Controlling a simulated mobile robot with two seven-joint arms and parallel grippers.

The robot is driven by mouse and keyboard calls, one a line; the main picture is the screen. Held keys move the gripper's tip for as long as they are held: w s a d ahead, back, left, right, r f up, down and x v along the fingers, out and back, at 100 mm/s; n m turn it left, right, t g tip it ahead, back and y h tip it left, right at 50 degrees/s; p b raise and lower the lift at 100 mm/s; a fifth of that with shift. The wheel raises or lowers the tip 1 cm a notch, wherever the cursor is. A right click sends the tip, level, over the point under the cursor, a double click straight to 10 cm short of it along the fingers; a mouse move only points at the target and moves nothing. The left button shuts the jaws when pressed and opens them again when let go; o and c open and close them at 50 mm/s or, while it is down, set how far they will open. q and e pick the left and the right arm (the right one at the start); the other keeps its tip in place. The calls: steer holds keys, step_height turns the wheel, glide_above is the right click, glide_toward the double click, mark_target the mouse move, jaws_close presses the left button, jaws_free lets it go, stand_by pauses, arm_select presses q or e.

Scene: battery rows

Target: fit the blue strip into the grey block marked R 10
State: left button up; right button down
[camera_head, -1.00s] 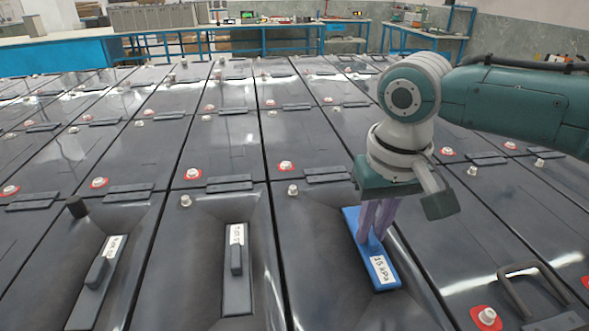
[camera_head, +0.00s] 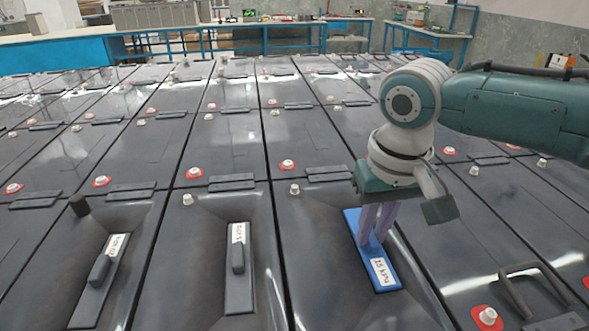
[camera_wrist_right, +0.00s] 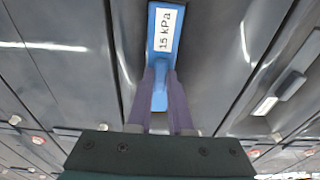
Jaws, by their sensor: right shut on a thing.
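The blue strip (camera_head: 371,252) has a white label reading 15 kPa. My right gripper (camera_head: 377,236) is shut on the strip, with its purple fingers on either side of a part at the strip's middle. In the right wrist view the strip (camera_wrist_right: 158,58) runs away from the fingers (camera_wrist_right: 160,100). I cannot tell whether its underside touches the dark surface. Two grey strip-shaped pieces with raised grips and white labels lie to the left, a nearer-centre one (camera_head: 238,290) and a far-left one (camera_head: 92,300). Their labels are too small to read surely, so I cannot pick out R 10.
Rows of dark battery cases (camera_head: 330,195) with pale terminals and red rings fill the floor area. A dark handle (camera_head: 520,285) rises at the lower right. Blue workbenches (camera_head: 300,38) stand far behind.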

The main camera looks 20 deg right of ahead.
steer(key=shift+c, duration=1.3)
jaws_free()
steer(key=shift+r+p, duration=0.7)
steer(key=shift+p, duration=0.1)
step_height(320, 180, up, 6)
steer(key=p, duration=0.6)
steer(key=shift+f+p, duration=0.15)
steer(key=shift+p, duration=0.2)
steer(key=shift+f, duration=0.1)
